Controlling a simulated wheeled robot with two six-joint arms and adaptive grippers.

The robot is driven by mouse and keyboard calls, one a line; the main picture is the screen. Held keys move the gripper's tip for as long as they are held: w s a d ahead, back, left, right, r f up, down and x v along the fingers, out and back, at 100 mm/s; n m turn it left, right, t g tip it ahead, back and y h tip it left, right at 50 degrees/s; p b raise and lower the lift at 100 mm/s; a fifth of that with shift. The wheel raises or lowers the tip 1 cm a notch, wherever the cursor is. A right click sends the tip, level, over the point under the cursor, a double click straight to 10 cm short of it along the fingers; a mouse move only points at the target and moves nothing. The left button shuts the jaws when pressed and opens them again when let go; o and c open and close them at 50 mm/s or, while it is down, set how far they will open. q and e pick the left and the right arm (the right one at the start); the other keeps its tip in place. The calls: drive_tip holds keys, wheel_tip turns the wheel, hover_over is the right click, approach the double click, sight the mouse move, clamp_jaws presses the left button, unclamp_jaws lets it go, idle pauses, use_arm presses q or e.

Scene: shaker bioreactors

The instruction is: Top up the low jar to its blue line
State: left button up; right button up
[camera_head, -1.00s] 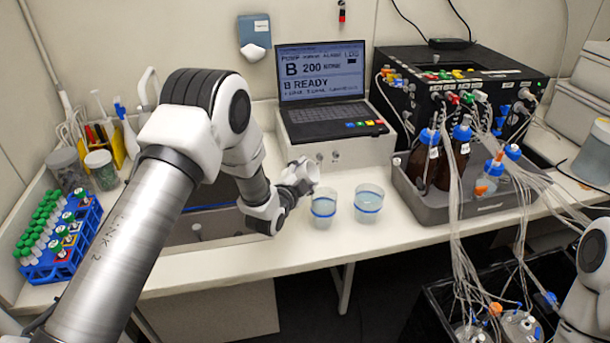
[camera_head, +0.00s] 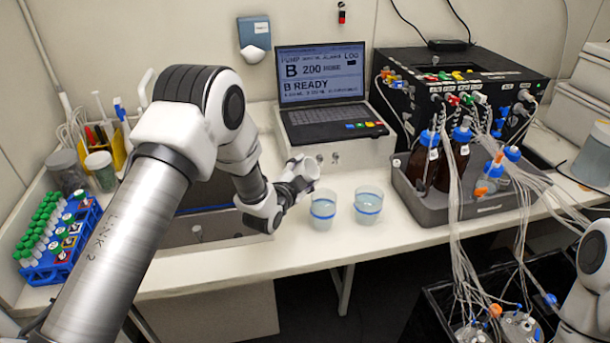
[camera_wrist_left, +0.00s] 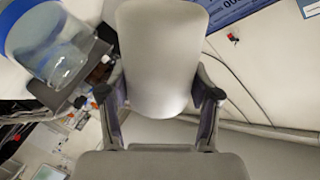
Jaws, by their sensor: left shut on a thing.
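Two clear jars with blue lines stand side by side near the table's front edge: a left jar (camera_head: 323,219) and a right jar (camera_head: 367,213). Both hold pale liquid; I cannot tell clearly which is lower. My left gripper (camera_head: 298,179) is shut on a whitish cup-like vessel (camera_head: 309,168), just above and left of the left jar. In the left wrist view the vessel (camera_wrist_left: 160,55) fills the space between the fingers of the gripper (camera_wrist_left: 160,95). A jar with a blue band (camera_wrist_left: 58,55) shows at upper left there. The vessel's contents are hidden. My right gripper is out of view.
A laptop (camera_head: 320,75) reading "B READY" sits on a white box behind the jars. A grey tray (camera_head: 420,202) with brown bottles stands right. A blue tube rack (camera_head: 50,270) is at far left. Bare table lies in front of my gripper.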

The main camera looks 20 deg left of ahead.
sight(294, 171)
use_arm(q)
drive_tip(key=shift+a+r+n, duration=0.1)
drive_tip(key=shift+r+n, duration=0.25)
drive_tip(key=shift+n, duration=0.05)
drive_tip(key=shift+a+n+t+h+b, duration=0.1)
drive_tip(key=shift+n+t+h+b, duration=0.2)
drive_tip(key=shift+n+b, duration=0.9)
drive_tip(key=shift+a+r+n, duration=0.1)
drive_tip(key=shift+n, duration=0.3)
drive_tip(key=shift+a+f+n+b, duration=0.2)
drive_tip(key=shift+a+n+b, duration=0.8)
drive_tip(key=shift+b, duration=0.1)
drive_tip(key=shift+s+a+f+n+t+h+b, duration=0.1)
drive_tip(key=shift+a+f+n+t+h+b, duration=0.1)
drive_tip(key=shift+n+b, duration=0.3)
drive_tip(key=shift+a+f+n+t+h+b, duration=0.1)
drive_tip(key=shift+f+n+t+b, duration=0.1)
drive_tip(key=shift+n+b, duration=0.25)
drive_tip(key=shift+d+n+b, duration=0.1)
drive_tip(key=shift+n+b, duration=0.25)
drive_tip(key=shift+b, duration=0.2)
drive_tip(key=shift+d+n, duration=0.1)
drive_tip(key=shift+n, duration=0.2)
